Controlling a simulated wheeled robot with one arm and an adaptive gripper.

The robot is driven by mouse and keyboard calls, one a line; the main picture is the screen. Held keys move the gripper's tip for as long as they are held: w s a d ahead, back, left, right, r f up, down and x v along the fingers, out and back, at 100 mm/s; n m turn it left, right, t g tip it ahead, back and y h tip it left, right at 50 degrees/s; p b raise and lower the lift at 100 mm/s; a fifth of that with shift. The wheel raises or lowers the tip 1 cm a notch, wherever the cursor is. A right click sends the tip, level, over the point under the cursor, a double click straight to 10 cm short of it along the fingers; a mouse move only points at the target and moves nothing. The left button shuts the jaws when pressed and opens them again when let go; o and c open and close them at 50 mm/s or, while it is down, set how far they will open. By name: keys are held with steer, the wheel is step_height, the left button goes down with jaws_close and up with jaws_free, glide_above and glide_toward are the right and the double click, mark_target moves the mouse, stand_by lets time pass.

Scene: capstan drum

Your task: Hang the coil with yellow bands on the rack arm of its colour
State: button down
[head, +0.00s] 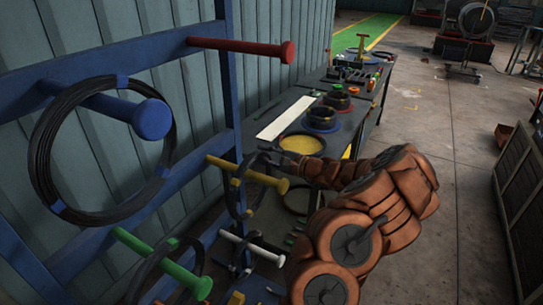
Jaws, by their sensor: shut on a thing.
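The yellow rack arm (262,177) sticks out to the right from the blue rack. A thin dark coil (236,200) is seen nearly edge-on around this arm. The fingertips are small and dark here. Whether the coil rests on the arm or is held clear of it cannot be told.
A coil with blue bands (40,150) hangs on the blue arm (150,117). The red arm (240,47) is bare. A coil hangs around the green arm (165,263); another is at the white arm (255,246). A cluttered workbench (345,127) stands behind; open floor (440,130) lies right.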

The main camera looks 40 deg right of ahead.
steer(key=shift+w+f+b, duration=0.1)
steer(key=shift+f+b, duration=1.45)
steer(key=shift+f, duration=0.2)
steer(key=shift+f+b, duration=0.4)
steer(key=shift+b, duration=0.1)
steer(key=c, duration=1)
jaws_free()
steer(key=v, duration=1.2)
steer(key=v, duration=0.7)
steer(key=shift+s+d, duration=0.15)
steer(key=shift+s, duration=0.05)
